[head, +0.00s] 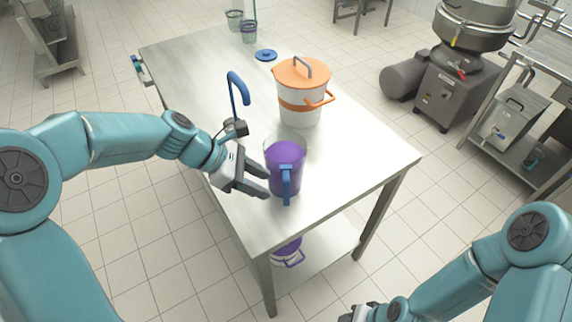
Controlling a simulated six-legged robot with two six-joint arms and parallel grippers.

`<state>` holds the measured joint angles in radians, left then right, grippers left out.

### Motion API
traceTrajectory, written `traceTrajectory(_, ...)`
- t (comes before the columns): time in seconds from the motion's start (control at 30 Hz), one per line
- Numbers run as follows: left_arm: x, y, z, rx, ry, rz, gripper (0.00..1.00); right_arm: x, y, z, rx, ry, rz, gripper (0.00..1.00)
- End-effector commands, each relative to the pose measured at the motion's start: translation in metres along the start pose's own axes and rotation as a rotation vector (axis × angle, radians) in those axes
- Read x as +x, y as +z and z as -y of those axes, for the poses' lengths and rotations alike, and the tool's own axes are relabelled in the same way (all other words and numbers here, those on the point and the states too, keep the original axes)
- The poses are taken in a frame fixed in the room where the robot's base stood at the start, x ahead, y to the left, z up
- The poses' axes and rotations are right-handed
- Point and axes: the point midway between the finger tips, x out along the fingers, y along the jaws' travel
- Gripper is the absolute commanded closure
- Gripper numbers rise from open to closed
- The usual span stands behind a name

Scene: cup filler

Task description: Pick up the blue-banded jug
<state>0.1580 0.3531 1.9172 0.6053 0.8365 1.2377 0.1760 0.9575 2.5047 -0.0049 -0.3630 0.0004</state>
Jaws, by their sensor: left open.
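The jug (285,172) stands upright near the front of the steel table. It looks clear at the rim, with purple in its body and a blue handle (286,184) facing me. No separate blue band can be made out. My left gripper (267,183) is open, its two fingers pointing right at the jug's left side, close to it. I cannot tell whether the fingertips touch the jug. Nothing shows between the fingers. My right gripper (357,314) is only partly in view at the bottom edge, low and away from the table; its fingers are cut off.
The steel table (350,160) has free room right of the jug. Behind it stand a white bucket (302,112) with orange lid and band, a blue hooked piece (238,90), and a blue lid (266,55). A purple-trimmed container (288,250) is on the lower shelf.

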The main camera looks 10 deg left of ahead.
Motion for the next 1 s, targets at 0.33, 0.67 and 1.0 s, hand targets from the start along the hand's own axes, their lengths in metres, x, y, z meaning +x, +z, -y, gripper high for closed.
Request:
traceTrajectory(0.33,0.039,0.001,0.0,0.0,-0.004,-0.001,0.55,-0.001,0.0,0.0,0.0,0.0,0.0,0.57)
traceTrajectory(0.67,0.075,0.0,-0.001,0.001,0.001,0.001,0.55,-0.001,0.0,0.0,0.0,0.0,0.0,0.57)
traceTrajectory(1.0,0.075,0.0,-0.001,0.001,0.001,0.001,1.0,-0.001,0.0,0.0,0.0,0.0,0.0,0.57)
